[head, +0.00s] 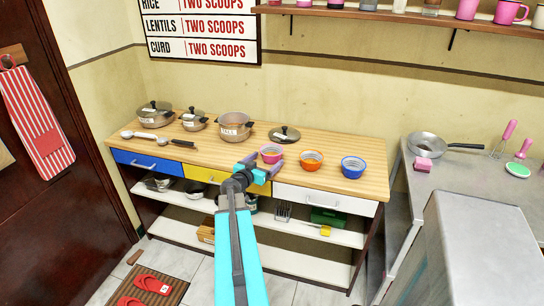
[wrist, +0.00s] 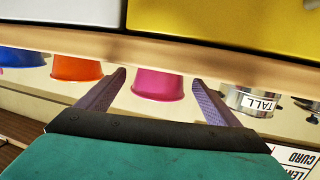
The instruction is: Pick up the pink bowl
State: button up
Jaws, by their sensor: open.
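The pink bowl (head: 271,151) stands upright on the wooden counter top, left of an orange bowl. My gripper (head: 262,164) is open at the front side of the pink bowl, near the counter's front edge. In the wrist view, which is upside down, the pink bowl (wrist: 158,86) appears between the two spread purple fingers (wrist: 160,76). I cannot tell whether the fingertips reach past its near side. No contact with the bowl is visible.
The orange bowl (head: 311,160) and a blue bowl (head: 353,167) stand to the right on the wooden counter (head: 195,150). A pot lid (head: 284,134) lies behind the pink bowl. A labelled pot (head: 234,124) stands to its left, with other pots beyond. Drawers sit below.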

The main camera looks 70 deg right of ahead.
aim_at(275, 152)
jog(key=shift+x, duration=2.6)
jog(key=c, duration=1.1)
jog(key=shift+r, duration=0.25)
jog(key=shift+r+p, duration=0.85)
jog(key=shift+r, duration=3.8)
jog(key=shift+r, duration=0.1)
